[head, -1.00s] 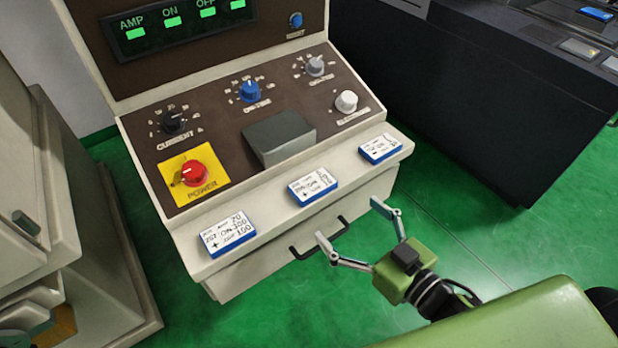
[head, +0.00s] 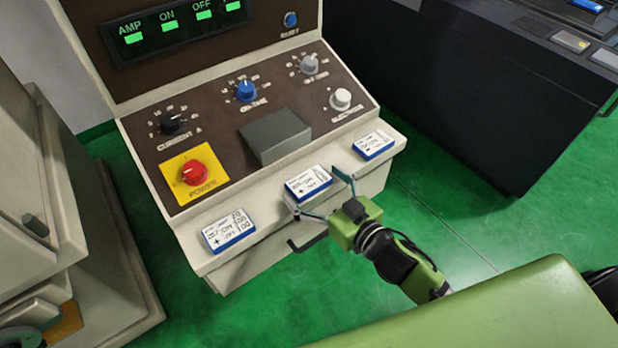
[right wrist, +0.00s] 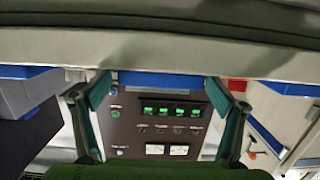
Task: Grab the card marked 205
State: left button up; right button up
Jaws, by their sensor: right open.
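Three white-topped, blue-edged cards lie on the beige ledge of the control console: a left card (head: 229,231), a middle card (head: 309,183) and a right card (head: 373,145). Their print is too small and blurred for me to tell which is marked 205. My right gripper (head: 314,187) is open, its fingers at the two sides of the middle card's front edge. In the right wrist view, the middle card's blue edge (right wrist: 158,83) shows between the spread fingers (right wrist: 158,95). I cannot tell whether they touch it. My left gripper is not identifiable in view.
The console's panel holds a red power knob (head: 194,172), other knobs and a raised grey block (head: 275,136) behind the cards. A dark handle (head: 307,241) sticks out below the ledge. A dark cabinet (head: 450,90) stands right, and a beige machine (head: 60,220) left.

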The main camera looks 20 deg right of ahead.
jog(key=shift+x, duration=1.05)
jog(key=c, duration=1.2)
jog(key=shift+c, duration=0.2)
